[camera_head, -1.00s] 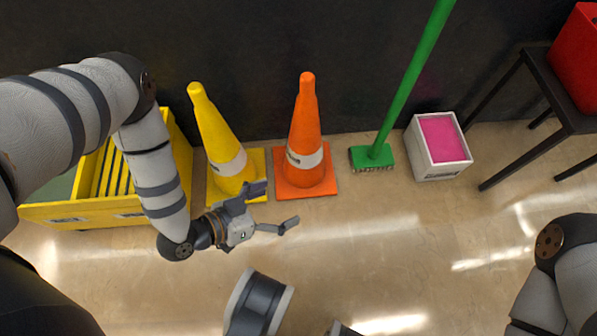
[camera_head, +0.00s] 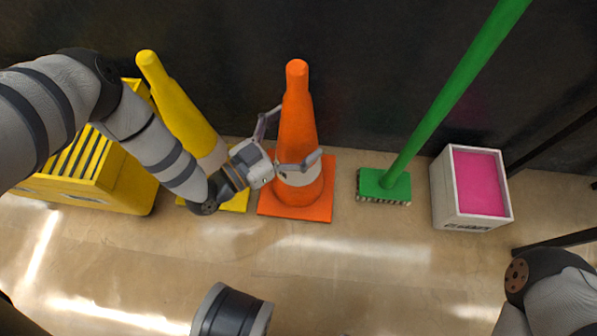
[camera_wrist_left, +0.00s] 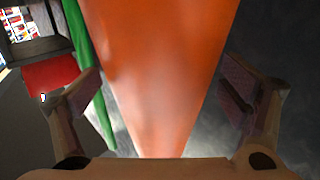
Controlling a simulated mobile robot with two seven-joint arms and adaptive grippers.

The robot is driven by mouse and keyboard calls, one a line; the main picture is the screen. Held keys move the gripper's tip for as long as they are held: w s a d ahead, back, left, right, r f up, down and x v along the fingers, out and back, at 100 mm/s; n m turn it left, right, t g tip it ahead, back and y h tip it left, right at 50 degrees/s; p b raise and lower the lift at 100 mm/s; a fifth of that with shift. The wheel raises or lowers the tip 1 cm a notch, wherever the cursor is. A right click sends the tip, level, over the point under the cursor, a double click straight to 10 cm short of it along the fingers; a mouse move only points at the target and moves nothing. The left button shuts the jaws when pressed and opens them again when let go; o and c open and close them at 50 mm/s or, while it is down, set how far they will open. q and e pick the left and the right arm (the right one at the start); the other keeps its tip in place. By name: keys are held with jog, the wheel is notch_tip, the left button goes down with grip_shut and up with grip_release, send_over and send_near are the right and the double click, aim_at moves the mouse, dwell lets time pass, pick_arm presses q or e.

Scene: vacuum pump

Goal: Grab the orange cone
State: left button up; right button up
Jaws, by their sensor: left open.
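The orange cone (camera_head: 297,115) stands upright on its square orange base against the dark wall, with a white band low on its body. My left gripper (camera_head: 290,140) is open at the cone, one finger on its left side and the other in front of its lower body. In the left wrist view the cone (camera_wrist_left: 165,70) fills the middle, between the two spread fingers of the left gripper (camera_wrist_left: 165,95). Gaps show beside both fingers there. The right gripper is not in view; only part of my right arm shows at the lower right.
A yellow cone (camera_head: 182,105) stands close on the left, partly behind my left arm. A yellow cart (camera_head: 125,180) is farther left. A green broom (camera_head: 384,187) and a white box with a pink top (camera_head: 480,183) stand to the right. The floor in front is clear.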

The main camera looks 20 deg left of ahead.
pick_arm(q)
jog(key=shift+w+d, duration=0.1)
jog(key=c, duration=2.1)
